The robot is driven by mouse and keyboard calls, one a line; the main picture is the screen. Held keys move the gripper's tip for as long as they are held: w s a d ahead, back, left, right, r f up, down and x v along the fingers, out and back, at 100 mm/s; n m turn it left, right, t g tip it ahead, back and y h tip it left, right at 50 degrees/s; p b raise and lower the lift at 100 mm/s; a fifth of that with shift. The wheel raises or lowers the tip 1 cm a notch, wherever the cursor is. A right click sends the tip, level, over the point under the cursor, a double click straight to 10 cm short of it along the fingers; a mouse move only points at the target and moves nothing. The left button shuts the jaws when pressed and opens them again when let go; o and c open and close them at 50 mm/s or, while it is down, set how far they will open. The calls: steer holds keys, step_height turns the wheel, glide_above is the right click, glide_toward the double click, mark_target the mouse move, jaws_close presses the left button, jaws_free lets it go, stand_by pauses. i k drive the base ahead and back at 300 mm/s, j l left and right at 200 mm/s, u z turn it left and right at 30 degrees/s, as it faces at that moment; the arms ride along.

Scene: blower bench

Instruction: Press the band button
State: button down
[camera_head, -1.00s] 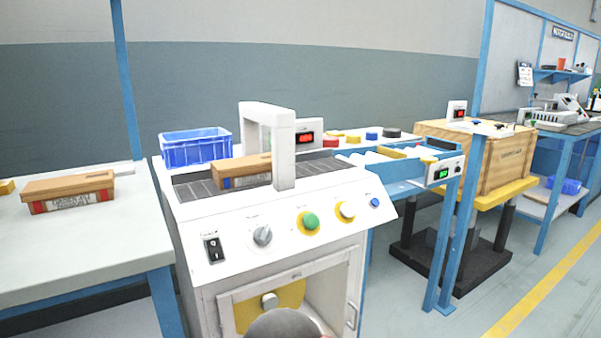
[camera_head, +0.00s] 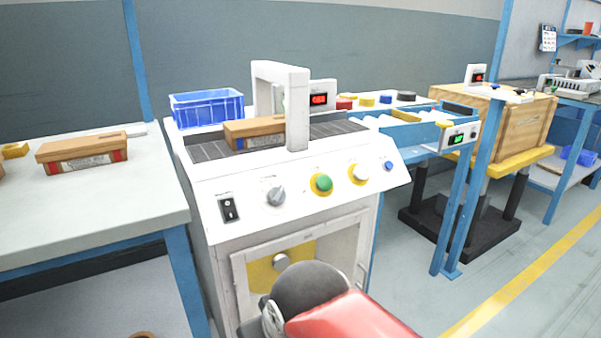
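A white banding machine (camera_head: 290,180) stands in the middle, with a sloped control panel facing me. On the panel are a black rocker switch (camera_head: 229,208), a grey knob (camera_head: 276,196), a green button (camera_head: 322,184) with a yellow ring, a white button (camera_head: 360,174) with a yellow ring and a small blue button (camera_head: 388,166). The labels are too small to read, so I cannot tell which is the band button. A brown-topped box (camera_head: 254,132) lies on the machine's bed at the white arch (camera_head: 298,110). My red and dark grey arm shows low in front; my gripper is out of view.
A blue crate (camera_head: 206,108) stands behind the bed. A table (camera_head: 90,205) at left holds another box (camera_head: 84,152). A roller conveyor (camera_head: 405,125) and a wooden crate (camera_head: 500,120) are at right. Open floor with a yellow line lies at front right.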

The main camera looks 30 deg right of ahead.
mark_target(324, 182)
steer(key=z, duration=0.7)
